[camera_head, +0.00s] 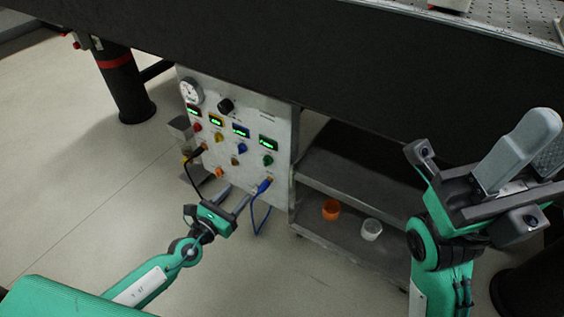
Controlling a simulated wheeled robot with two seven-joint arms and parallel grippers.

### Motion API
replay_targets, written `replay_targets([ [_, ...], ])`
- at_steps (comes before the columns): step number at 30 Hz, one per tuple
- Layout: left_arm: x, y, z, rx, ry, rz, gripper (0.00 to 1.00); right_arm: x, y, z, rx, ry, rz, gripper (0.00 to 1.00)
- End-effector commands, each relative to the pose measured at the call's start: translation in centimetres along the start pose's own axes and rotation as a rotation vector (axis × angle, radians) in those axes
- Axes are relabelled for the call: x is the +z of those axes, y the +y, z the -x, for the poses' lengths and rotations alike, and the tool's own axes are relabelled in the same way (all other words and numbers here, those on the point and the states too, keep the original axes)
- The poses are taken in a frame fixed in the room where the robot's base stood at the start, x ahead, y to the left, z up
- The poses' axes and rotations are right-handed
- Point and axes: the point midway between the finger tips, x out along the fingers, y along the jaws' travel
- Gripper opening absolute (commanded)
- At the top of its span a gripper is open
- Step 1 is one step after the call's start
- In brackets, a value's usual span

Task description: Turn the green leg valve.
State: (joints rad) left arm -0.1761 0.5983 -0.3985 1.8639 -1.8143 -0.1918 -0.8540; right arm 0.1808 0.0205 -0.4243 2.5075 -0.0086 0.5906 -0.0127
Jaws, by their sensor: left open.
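The green valve knob (268,160) is the rightmost of a row of coloured knobs on the light control panel (280,117). A small lit display sits just above it. My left gripper (236,196) is open and empty, low in front of the panel. It is below and left of the green knob and apart from it. My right gripper (530,152) is raised at the far right, away from the panel. I cannot tell whether its fingers are apart.
Red (197,127), yellow (219,138) and blue (242,148) knobs line the panel, with a gauge (190,91) at upper left. A blue cable (254,208) hangs below the green knob. Orange (331,209) and white (371,229) cups stand on the lower shelf. A dark tabletop edge overhangs everything.

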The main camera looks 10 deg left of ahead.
Motion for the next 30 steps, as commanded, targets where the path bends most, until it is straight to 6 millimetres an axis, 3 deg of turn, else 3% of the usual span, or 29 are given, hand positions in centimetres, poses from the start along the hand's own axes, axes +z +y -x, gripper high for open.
replay_targets([
  [5,0.1,0.1,-1.6,0.003,-0.003,-0.005,0.49,-0.1,0.0,-0.1,0.008,0.005,-0.004,0.36],
  [21,-0.1,0.0,-11.6,0.001,-0.002,0.000,0.49,0.0,-0.1,0.4,-0.003,0.001,-0.002,0.36],
  [30,0.0,0.0,-13.7,-0.001,-0.001,-0.001,0.49,-0.1,-0.6,-0.3,-0.016,0.021,-0.013,0.36],
])
